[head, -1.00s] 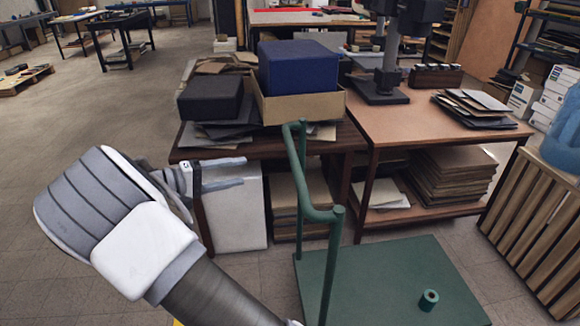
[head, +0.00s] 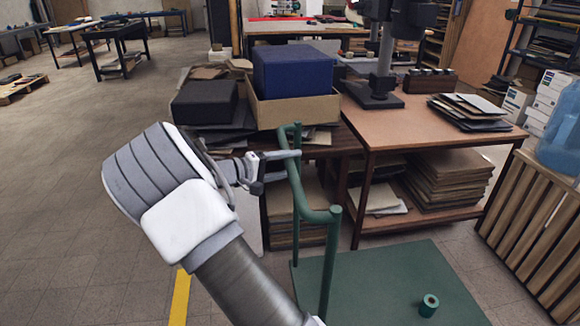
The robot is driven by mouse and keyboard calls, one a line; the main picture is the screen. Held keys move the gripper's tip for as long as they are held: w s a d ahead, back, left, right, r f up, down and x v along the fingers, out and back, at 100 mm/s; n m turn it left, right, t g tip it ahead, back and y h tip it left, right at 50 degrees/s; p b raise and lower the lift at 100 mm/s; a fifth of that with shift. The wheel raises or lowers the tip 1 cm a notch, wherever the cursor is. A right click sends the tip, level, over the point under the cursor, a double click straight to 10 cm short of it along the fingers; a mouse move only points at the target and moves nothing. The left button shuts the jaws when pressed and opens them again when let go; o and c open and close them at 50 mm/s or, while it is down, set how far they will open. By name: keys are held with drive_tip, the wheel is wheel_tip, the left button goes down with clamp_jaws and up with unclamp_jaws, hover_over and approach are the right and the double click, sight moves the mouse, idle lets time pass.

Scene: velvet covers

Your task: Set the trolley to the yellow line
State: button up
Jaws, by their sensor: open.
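The trolley is a flat green platform (head: 385,280) with a green tubular handle (head: 299,187) rising at its left end. A small green roll (head: 429,305) stands on the platform. My gripper (head: 297,165) is at the upper part of the handle, its fingers pointing right. The fingers are open; the handle bar seems to lie at or between their tips, but contact is unclear. The yellow line (head: 180,297) shows on the floor at lower left, left of the trolley, partly hidden by my arm.
Behind the trolley stand wooden tables (head: 432,128) with a blue box (head: 295,68), a black box (head: 205,101) and stacked sheets. A slatted wooden crate (head: 530,223) with a blue container is close on the right.

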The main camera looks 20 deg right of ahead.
drive_tip(key=shift+d, duration=0.2)
drive_tip(key=shift+c, duration=0.2)
clamp_jaws()
idle(1.2)
